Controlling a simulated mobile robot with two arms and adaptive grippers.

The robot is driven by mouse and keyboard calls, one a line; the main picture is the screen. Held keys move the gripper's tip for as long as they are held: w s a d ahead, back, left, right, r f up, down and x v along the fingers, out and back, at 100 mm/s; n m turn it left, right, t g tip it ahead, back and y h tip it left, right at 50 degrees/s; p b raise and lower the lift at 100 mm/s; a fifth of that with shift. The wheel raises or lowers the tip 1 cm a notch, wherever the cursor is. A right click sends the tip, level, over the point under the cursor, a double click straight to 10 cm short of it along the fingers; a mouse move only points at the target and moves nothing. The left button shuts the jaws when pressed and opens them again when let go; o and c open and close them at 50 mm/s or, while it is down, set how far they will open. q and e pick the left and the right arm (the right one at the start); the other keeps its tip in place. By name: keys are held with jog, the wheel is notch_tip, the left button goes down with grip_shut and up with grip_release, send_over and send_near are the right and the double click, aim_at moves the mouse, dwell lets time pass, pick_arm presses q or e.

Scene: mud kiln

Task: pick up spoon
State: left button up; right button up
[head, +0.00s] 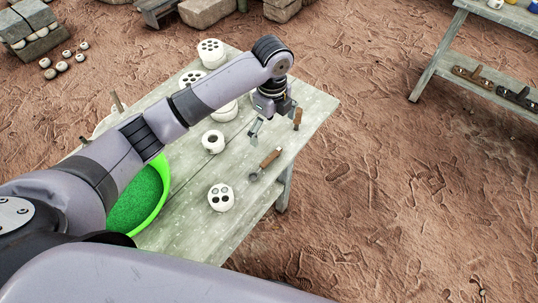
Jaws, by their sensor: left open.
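A tool with a brown wooden handle and a small dark rounded head, which looks like the spoon (267,163), lies on the pale wooden table (240,220) near its right edge. A second wooden-handled item (297,119) is beside my gripper, farther back; its head is hidden or too small to make out. My left gripper (268,120) is open and empty, pointing down above the table, behind the spoon in the picture and apart from it. My right gripper is not in view.
White perforated clay pieces (221,198) and a white ring-shaped piece (213,142) stand on the table. A green basin (160,200) with green grains is at its left, partly behind my arm. Another table (480,45) is at the upper right. Bare earth lies between.

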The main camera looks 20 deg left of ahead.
pick_arm(q)
send_over(270, 155)
jog(key=f, duration=0.5)
jog(key=shift+w+f, duration=0.2)
jog(key=shift+f, duration=0.15)
notch_tip(270, 155, down, 2)
jog(key=shift+d, duration=0.1)
jog(key=shift+f+p, duration=0.35)
jog(key=f, duration=0.3)
jog(key=shift+s+a+f, duration=0.2)
jog(key=shift+f, duration=0.45)
jog(key=shift+c, duration=0.8)
jog(key=c, duration=0.7)
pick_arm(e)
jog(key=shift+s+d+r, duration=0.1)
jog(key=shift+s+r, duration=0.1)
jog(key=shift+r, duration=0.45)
pick_arm(q)
jog(key=shift+r, duration=0.1)
